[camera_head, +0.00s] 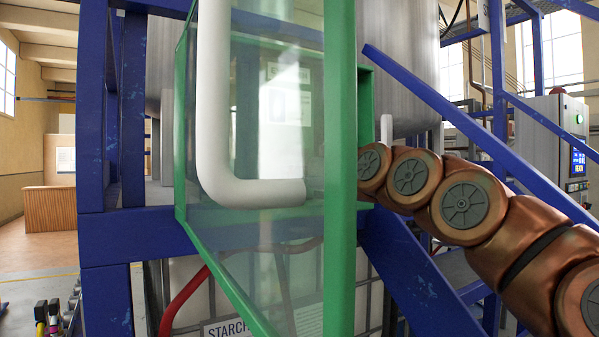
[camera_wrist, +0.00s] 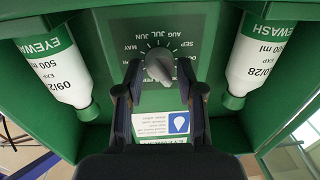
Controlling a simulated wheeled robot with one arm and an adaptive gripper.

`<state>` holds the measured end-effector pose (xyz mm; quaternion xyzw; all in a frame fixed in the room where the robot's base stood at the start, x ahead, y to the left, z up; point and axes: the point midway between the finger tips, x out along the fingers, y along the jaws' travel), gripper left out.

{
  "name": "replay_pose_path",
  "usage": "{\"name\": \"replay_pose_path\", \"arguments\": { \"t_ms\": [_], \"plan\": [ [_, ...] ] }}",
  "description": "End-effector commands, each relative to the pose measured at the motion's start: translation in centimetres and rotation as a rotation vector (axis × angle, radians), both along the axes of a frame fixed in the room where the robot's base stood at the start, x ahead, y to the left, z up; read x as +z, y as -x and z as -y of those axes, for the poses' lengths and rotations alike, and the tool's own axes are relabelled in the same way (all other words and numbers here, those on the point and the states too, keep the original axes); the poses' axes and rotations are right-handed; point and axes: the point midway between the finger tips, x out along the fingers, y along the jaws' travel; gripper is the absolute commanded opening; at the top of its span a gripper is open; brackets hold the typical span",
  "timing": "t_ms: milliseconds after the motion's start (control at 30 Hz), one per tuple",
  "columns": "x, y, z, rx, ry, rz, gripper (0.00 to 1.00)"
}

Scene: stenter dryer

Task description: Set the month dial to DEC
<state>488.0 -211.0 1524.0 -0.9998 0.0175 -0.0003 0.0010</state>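I cannot tell which month the knob marks. My gripper (camera_wrist: 158,70) is open, with one finger on each side of the knob and a visible gap to it. In the head view my arm reaches behind the green cabinet frame (camera_head: 341,180), which hides my gripper and the dial.

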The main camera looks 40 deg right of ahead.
Motion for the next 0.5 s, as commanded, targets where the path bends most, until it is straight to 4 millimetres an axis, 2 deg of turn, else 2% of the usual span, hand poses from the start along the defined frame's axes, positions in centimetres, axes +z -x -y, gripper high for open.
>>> {"name": "replay_pose_path", "arguments": {
  "t_ms": [33,300,500],
  "plan": [
    [0.01,0.01,0.01,0.0,0.0,0.0,0.29],
    [-0.02,-0.01,0.0,0.0,0.0,-0.001,0.01],
    [-0.18,-0.01,0.03,0.0,-0.014,0.0,0.0]
  ]
}}
